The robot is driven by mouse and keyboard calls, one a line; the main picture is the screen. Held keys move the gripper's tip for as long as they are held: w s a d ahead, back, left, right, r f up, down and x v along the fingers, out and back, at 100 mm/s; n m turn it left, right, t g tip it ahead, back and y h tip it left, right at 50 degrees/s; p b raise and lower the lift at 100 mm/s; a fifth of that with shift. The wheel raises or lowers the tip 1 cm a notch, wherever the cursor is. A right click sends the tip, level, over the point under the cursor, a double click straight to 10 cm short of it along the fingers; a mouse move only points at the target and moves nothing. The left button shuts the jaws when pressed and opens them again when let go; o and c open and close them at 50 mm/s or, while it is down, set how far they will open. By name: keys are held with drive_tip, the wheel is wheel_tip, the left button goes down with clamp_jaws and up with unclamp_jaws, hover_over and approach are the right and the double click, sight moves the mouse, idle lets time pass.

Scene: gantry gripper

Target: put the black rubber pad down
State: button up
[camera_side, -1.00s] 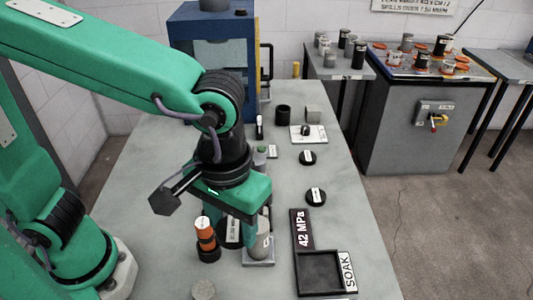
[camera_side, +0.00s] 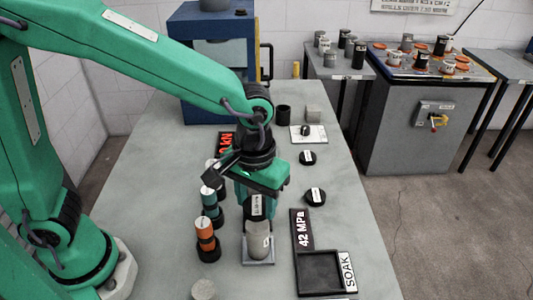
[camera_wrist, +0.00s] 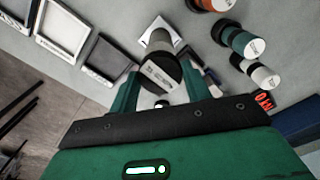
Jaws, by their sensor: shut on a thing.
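The black rubber pad (camera_side: 256,208) is a dark round disc with a white label. My gripper (camera_side: 257,203) is shut on it, with one green finger on each side. In the wrist view the pad (camera_wrist: 157,74) sits between the two green fingertips. A grey concrete cylinder (camera_side: 258,242) stands upright on a pale square plate (camera_side: 250,263) under the pad. The pad overlaps its top end in both views, and I cannot tell whether they touch. In the wrist view the cylinder (camera_wrist: 160,38) shows beyond the pad, partly hidden by it.
An orange-and-black cylinder (camera_side: 205,236) and a teal one (camera_side: 210,203) stand close left. A black tray (camera_side: 320,272) marked SOAK and a 42 MPa sign (camera_side: 302,229) lie to the right. Labelled black discs (camera_side: 315,195) lie behind. A blue press (camera_side: 212,66) stands at the back.

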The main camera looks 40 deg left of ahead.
sight(256, 206)
drive_tip(key=shift+f, duration=2)
drive_tip(key=shift+f, duration=0.15)
drive_tip(key=o, duration=1)
drive_tip(key=shift+c, duration=0.2)
wheel_tip(256, 206, up, 12)
drive_tip(key=shift+r, duration=0.2)
